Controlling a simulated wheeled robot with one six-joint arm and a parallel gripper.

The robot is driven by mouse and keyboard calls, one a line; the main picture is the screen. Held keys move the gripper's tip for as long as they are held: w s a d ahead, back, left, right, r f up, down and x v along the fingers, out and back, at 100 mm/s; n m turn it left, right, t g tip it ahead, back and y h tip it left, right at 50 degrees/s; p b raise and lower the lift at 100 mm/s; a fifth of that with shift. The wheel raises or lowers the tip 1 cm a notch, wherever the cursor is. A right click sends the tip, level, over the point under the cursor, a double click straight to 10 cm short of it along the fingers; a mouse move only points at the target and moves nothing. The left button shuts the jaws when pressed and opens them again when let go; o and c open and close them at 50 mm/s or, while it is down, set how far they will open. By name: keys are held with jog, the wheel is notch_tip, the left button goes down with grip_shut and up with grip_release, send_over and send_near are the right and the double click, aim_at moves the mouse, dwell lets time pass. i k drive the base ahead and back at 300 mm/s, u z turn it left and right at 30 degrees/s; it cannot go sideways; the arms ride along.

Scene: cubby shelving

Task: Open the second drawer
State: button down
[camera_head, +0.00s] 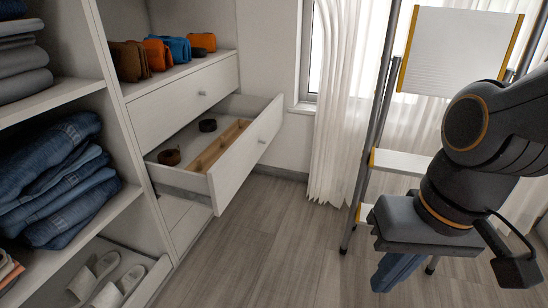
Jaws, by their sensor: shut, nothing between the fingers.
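The second drawer (248,152) stands pulled well out of the white cubby unit, its front panel angled toward the middle of the view. My gripper (385,287) is at the lower right, pointing down, well apart from the drawer. Its fingers are together and hold nothing.
A stepladder (405,162) stands at the right by a curtained window, behind my arm. Folded jeans (60,185) and light slippers (95,280) sit in the left cubbies. Several small bags (157,56) stand above the drawers. The wooden floor (270,245) between drawer and gripper is clear.

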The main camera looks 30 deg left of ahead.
aim_at(213, 166)
jog(key=u, duration=0.45)
jog(key=i, duration=0.25)
jog(key=u, duration=0.85)
jog(key=i, duration=1.2)
jog(key=u, duration=0.35)
